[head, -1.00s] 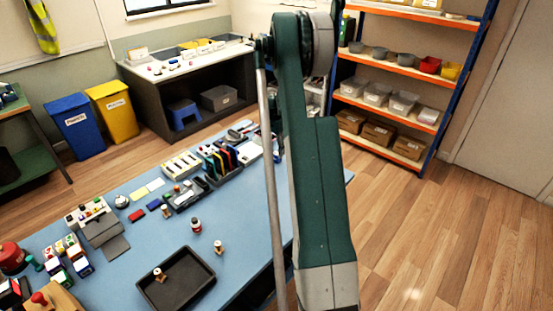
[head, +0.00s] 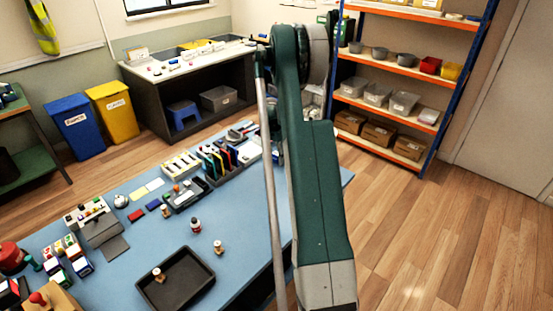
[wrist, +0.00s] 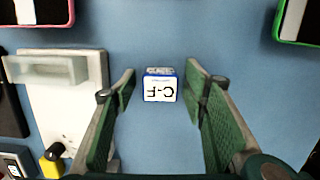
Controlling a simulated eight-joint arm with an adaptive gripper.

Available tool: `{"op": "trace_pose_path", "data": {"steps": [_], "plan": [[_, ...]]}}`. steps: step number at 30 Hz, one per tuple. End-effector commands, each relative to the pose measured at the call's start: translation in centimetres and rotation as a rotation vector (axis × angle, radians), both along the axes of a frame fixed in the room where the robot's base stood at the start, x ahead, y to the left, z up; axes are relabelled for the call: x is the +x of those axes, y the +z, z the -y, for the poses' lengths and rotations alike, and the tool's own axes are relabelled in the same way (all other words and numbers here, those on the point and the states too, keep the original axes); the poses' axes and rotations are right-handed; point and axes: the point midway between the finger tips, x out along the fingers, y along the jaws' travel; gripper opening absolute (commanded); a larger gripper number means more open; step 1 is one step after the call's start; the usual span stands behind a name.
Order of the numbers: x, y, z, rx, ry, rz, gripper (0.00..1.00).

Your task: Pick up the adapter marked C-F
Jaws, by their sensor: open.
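The adapter marked C-F (wrist: 160,90) is a small white and blue block on the blue table in the wrist view. Its label reads upside down there. My gripper (wrist: 160,76) is open, with one green-padded finger on each side of the adapter. Gaps of blue table show between the adapter and both fingers. In the head view my arm covers the far right of the table, and I cannot make out the gripper or the adapter there.
In the wrist view, a white device with a clear block (wrist: 60,70) stands left of the fingers. A pink-edged item (wrist: 70,10) and a green-edged item (wrist: 282,30) lie beyond. In the head view, a black tray (head: 207,268) lies at the table's front.

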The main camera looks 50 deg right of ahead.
Motion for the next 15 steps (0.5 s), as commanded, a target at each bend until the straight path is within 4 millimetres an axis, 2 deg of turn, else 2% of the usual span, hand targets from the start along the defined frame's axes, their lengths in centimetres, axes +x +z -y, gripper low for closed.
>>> {"op": "trace_pose_path", "data": {"steps": [11, 12, 15], "plan": [[-0.01, 0.02, 0.0, 0.0, 0.0, 0.0, 0.44], [-0.01, 0.02, 0.0, 0.0, 0.0, 0.0, 0.43], [-0.01, 0.03, 0.0, 0.0, 0.0, 0.0, 0.29]]}}
